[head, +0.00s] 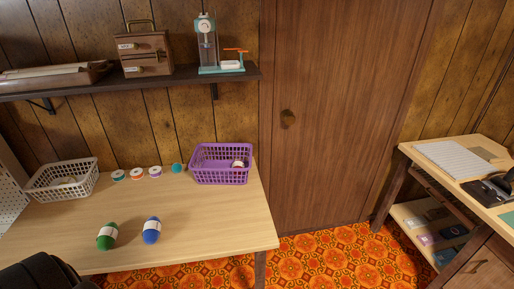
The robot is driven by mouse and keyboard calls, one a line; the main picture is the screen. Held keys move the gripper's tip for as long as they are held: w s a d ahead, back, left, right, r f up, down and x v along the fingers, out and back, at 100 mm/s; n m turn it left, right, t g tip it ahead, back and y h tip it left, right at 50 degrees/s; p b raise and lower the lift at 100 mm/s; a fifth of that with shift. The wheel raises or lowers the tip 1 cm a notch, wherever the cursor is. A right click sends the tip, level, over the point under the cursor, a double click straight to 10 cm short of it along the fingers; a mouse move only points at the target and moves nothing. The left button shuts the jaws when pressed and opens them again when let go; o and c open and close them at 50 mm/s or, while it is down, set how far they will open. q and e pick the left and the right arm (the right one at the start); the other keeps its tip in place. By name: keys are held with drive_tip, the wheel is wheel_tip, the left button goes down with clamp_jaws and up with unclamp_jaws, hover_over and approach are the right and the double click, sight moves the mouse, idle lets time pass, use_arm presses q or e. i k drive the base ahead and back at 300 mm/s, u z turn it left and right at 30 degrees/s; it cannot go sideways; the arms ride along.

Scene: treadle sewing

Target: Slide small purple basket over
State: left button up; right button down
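The small purple basket (221,165) stands upright on the light wood table at its back right, in the head view. It is an open lattice basket. A small white and brown item (238,165) lies inside it near the right side. Nothing of mine touches the basket. Neither of my grippers shows in this view.
On the table (190,210) are a white basket (62,180) at the left, several small round spools along the back, and green (107,236) and blue (152,230) yarn-like rolls in front. The table's right front is clear. A shelf (130,83) hangs above.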

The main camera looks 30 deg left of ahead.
sight(213, 172)
drive_tip(key=u, duration=0.55)
drive_tip(key=i, duration=0.8)
drive_tip(key=u, duration=0.95)
drive_tip(key=i, duration=0.25)
drive_tip(key=u, duration=0.3)
